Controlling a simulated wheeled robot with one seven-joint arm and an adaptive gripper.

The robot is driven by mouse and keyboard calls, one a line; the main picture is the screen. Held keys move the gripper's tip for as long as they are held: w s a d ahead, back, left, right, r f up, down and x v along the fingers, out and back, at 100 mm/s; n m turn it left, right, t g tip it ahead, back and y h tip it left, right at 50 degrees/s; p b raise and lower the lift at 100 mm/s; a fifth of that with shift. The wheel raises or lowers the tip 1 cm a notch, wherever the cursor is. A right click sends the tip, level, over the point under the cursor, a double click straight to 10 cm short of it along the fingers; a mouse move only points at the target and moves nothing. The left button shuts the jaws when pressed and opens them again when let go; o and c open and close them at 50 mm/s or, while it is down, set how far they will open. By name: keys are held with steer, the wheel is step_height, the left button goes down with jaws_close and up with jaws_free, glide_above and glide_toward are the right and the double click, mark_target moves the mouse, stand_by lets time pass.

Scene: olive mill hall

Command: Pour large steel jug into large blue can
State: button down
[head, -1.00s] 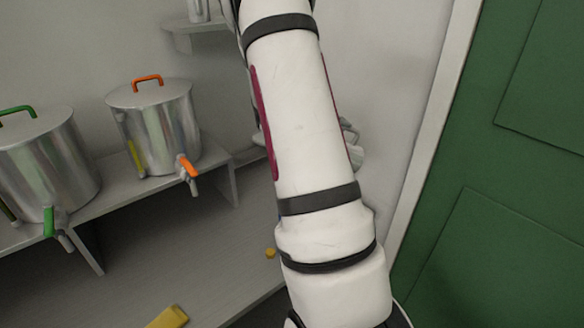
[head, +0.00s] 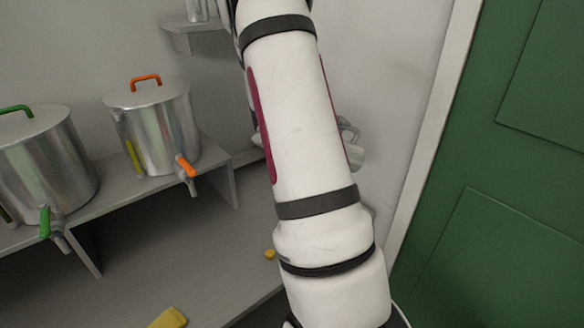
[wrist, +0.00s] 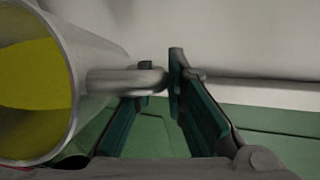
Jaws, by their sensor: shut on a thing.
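The large steel jug (wrist: 88,75) fills the left of the wrist view, its round mouth facing the camera and yellow-green liquid inside. My gripper (wrist: 155,84) is shut on the jug's handle (wrist: 122,80), with one dark finger on each side. In the head view a small part of the jug (head: 356,155) shows past the right edge of my arm; the rest of it and my gripper are hidden there. The jug is held off the bench and looks tilted. I cannot make out the large blue can in either view; my arm covers the middle of the head view.
Two steel tanks with taps, one with orange fittings (head: 160,130) and one with green (head: 40,165), stand on a grey raised shelf at left. A yellow block (head: 168,318) and a small yellow piece (head: 269,254) lie on the bench. A green door (head: 500,230) is at right.

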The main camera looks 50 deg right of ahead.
steer(key=shift+w+a+h+b, duration=0.25)
steer(key=shift+h+b, duration=0.15)
steer(key=shift+b, duration=0.35)
stand_by(0.8)
steer(key=shift+w+a+r+n+g+h+p, duration=0.15)
steer(key=shift+w+a+r+g+h+p, duration=0.15)
steer(key=shift+w+a, duration=0.25)
steer(key=shift+w+a+r+n+g+h+p, duration=0.1)
steer(key=shift+w+a+r+n+g+h, duration=0.1)
steer(key=shift+w+a+r+h, duration=0.25)
stand_by(2.4)
steer(key=shift+w+a+r+h, duration=0.2)
steer(key=shift+w+a+h, duration=0.05)
steer(key=shift+w+a, duration=0.3)
stand_by(1.2)
